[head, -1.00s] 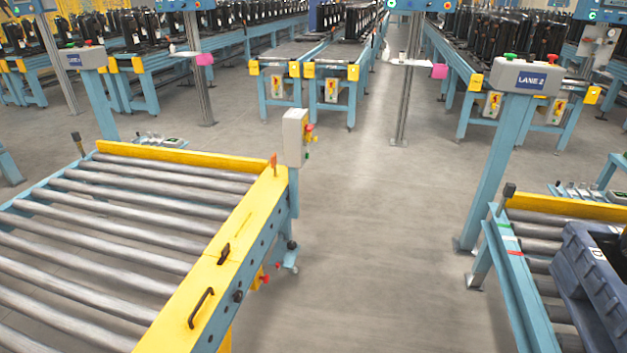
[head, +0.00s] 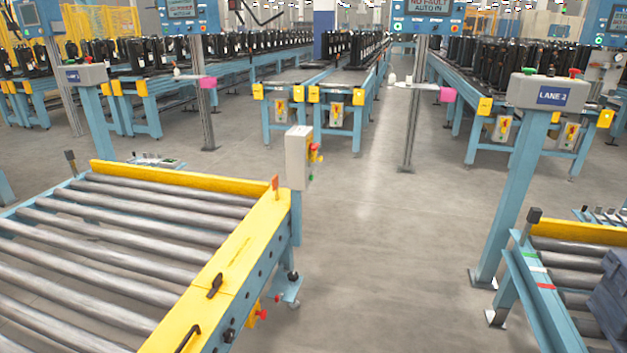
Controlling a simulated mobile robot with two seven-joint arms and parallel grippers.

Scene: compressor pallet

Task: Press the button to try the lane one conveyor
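A grey button box (head: 92,73) stands on a blue post at the left. It has a small blue sign whose text is too small to read, and small buttons on top. A second grey button box (head: 522,91) on a blue post at the right has a sign reading LANE 2, with a green button (head: 528,71) and a red button (head: 574,72) on top. A light grey control box (head: 298,157) with red, yellow and green buttons on its side stands at the near roller conveyor's corner. Neither of my grippers is in view.
A roller conveyor (head: 130,229) with yellow side rails fills the lower left. Another roller conveyor (head: 575,247) with a dark blue crate (head: 610,300) is at the lower right. Open floor (head: 390,250) runs between them. Loaded conveyors and screen posts stand behind.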

